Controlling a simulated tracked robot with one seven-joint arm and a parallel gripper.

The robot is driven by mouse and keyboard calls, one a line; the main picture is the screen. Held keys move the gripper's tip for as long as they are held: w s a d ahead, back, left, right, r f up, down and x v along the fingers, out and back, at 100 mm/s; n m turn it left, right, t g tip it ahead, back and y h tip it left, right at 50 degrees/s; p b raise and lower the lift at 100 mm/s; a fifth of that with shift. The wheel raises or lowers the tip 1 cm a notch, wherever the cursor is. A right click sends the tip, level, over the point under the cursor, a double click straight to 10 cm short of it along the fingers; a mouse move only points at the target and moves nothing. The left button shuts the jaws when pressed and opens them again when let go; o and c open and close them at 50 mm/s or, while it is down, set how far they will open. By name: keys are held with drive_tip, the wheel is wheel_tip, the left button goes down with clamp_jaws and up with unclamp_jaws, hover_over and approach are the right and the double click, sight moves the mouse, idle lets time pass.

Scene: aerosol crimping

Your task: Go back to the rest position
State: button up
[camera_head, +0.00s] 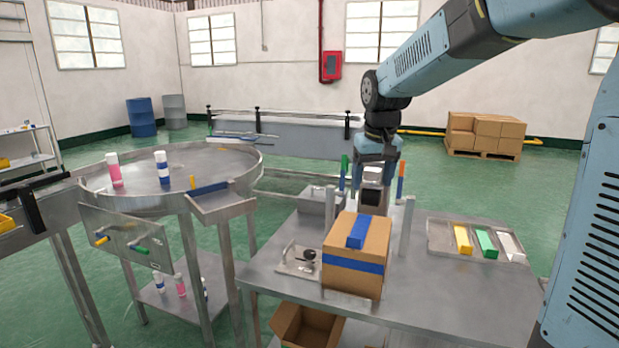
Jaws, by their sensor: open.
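My gripper (374,172) points down over the back of the steel worktable (450,291), behind the cardboard box with blue tape (357,256). The gripper is open. A dark-faced grey block (371,197) shows right below it; I cannot tell whether the fingers touch it or stand apart from it. My blue arm reaches in from the upper right. The lower part of the block is hidden behind the box.
A tray (437,236) with yellow, green and white pieces lies on the table's right. A round steel table (220,160) with two cans stands left. Upright posts flank the box. An open carton (305,325) sits below.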

drive_tip(key=s+d+m+t, duration=0.1)
drive_tip(key=s+d, duration=0.3)
drive_tip(key=s, duration=0.9)
drive_tip(key=s+d+m+t, duration=0.1)
drive_tip(key=s+d, duration=0.3)
drive_tip(key=s, duration=0.9)
drive_tip(key=shift+d+f+t, duration=0.2)
drive_tip(key=shift+d+t, duration=0.2)
drive_tip(key=shift+s, duration=0.1)
